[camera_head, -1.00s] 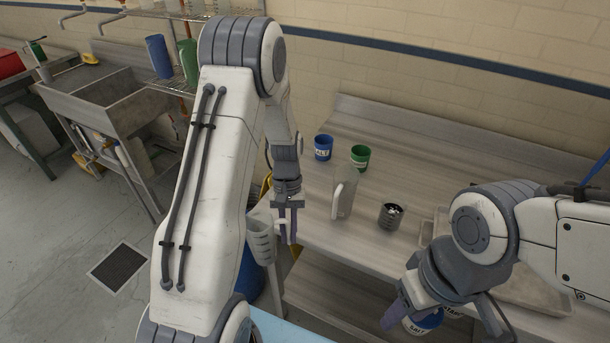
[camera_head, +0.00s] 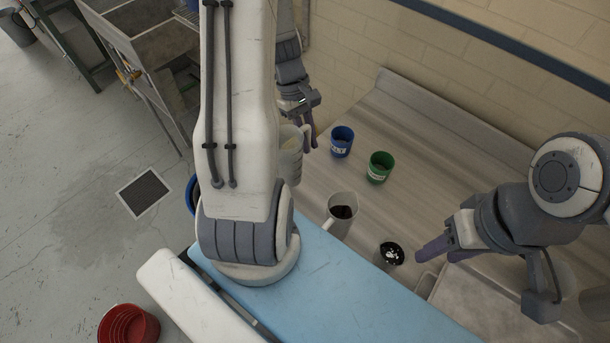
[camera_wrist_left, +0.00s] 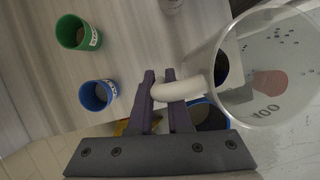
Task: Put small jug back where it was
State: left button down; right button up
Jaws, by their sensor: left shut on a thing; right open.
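My left gripper (camera_head: 306,138) is shut on the white handle of a pale translucent jug (camera_head: 289,165). The left wrist view shows the handle between the fingers (camera_wrist_left: 162,82) and the jug (camera_wrist_left: 268,85), marked 100, at the right. It is held off the table, by the bench's left end; my arm partly hides it in the head view. A second translucent jug (camera_head: 341,224) with dark contents stands on the bench. My right gripper (camera_head: 432,250) is open and empty, just right of a dark cup with white contents (camera_head: 390,254).
A blue cup (camera_head: 342,142) and a green cup (camera_head: 379,168) stand on the metal bench (camera_head: 420,190); bare surface lies right of them. A tray (camera_head: 480,295) is at right. A red bucket (camera_head: 128,326) and a drain grate (camera_head: 144,192) are on the floor.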

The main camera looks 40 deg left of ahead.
pick_arm(q)
notch_tip(320, 180, down, 6)
jog(key=shift+a+r+p, duration=0.1)
jog(key=shift+r+p, duration=0.1)
jog(key=shift+p, duration=0.3)
notch_tip(320, 180, down, 4)
jog(key=shift+p, duration=0.4)
jog(key=shift+f, duration=0.1)
jog(key=shift+f, duration=0.1)
jog(key=c, duration=0.9)
grip_release()
jog(key=shift+o, duration=0.2)
